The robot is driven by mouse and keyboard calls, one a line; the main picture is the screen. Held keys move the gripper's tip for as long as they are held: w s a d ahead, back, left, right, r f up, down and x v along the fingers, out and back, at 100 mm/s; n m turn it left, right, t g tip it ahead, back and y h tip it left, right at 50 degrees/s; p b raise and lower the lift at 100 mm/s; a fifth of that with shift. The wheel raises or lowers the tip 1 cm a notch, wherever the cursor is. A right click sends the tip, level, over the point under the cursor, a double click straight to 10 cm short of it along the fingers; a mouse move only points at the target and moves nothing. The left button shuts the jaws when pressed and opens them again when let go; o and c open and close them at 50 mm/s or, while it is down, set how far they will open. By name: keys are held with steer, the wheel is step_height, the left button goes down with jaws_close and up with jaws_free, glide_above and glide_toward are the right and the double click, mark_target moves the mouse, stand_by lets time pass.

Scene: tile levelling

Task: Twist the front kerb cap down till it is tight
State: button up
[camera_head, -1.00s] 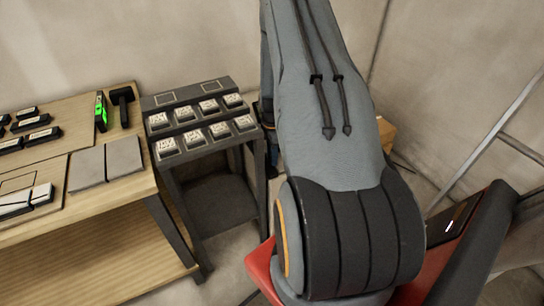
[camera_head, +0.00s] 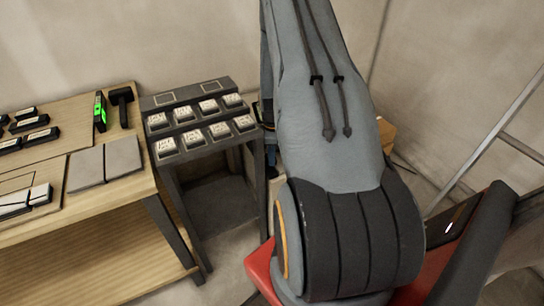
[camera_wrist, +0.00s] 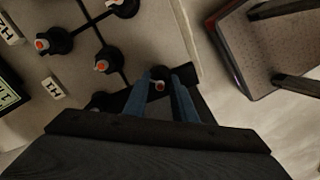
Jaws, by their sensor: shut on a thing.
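Other black caps with orange-red tops stand along the dark tile joints, one at the left (camera_wrist: 52,42) and one nearer the middle (camera_wrist: 104,62). Another dark cap is partly hidden left of the fingers. In the head view my arm hides the gripper and the caps.
A grey-topped platform with a dark red edge (camera_wrist: 262,45) stands right of the tiles, with bare floor between. In the head view, a wooden bench (camera_head: 75,215) and a dark rack of labelled blocks (camera_head: 200,125) stand left.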

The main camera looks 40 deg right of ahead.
steer(key=o, duration=1)
steer(key=shift+o, duration=0.2)
steer(key=shift+r+b, duration=0.45)
steer(key=shift+r, duration=3.5)
